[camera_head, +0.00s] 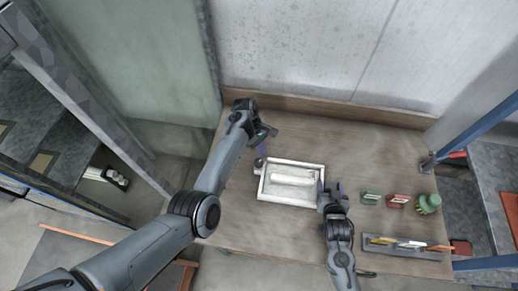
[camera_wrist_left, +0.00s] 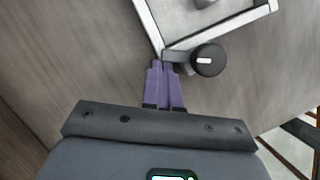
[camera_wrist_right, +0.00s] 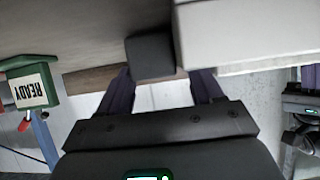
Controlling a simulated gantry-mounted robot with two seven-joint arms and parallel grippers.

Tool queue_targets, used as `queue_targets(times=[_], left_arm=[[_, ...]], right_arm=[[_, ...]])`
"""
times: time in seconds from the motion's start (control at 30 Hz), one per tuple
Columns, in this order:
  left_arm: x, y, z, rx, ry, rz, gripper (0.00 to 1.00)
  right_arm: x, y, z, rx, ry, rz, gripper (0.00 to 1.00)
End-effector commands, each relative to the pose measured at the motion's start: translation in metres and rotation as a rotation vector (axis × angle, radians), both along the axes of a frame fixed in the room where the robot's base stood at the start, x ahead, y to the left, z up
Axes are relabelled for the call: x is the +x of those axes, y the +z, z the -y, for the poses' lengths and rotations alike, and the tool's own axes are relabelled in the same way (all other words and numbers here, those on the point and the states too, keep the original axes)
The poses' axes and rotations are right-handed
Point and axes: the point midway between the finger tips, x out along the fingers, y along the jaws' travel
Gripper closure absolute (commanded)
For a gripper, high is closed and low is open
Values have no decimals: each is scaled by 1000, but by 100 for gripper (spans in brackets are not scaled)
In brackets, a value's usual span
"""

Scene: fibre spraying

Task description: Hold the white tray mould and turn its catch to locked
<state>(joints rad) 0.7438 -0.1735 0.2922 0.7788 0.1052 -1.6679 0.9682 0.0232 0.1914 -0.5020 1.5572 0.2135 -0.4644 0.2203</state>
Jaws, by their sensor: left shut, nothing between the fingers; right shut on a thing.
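The white tray mould (camera_head: 264,186) lies on the wooden table, with a pale raised block inside it. Its catch, a round black knob with a white mark (camera_wrist_left: 208,60) on a short metal arm, is at one corner; it also shows small in the head view (camera_head: 258,163). My left gripper (camera_head: 262,149) is shut and empty, its purple fingertips (camera_wrist_left: 160,66) right beside the catch arm; I cannot tell if they touch. My right gripper (camera_head: 331,186) is shut on a dark block (camera_wrist_right: 150,56) at the mould's right side. The mould's white wall (camera_wrist_right: 250,38) shows beside it.
A green sign (camera_head: 371,198) reading READY, a red sign (camera_head: 397,201) and a green round object (camera_head: 428,204) stand to the right. A grey tray (camera_head: 375,245) with coloured tools lies in front of them. The table behind the mould is clear.

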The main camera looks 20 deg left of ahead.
Motion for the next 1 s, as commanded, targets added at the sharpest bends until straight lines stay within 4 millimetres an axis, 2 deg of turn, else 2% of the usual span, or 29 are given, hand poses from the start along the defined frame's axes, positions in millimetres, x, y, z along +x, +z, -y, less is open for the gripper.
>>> queue_targets(times=[0.23,0.67,1.0], left_arm=[[0,-1,3,-1,-57,-1,100],[0,-1,3,0,-63,-2,100],[-6,-2,-3,1,-62,-1,100]], right_arm=[[-1,-2,-1,-1,3,-3,82],[-1,-2,-1,-2,2,-3,82],[-1,-2,0,-2,2,-3,82]])
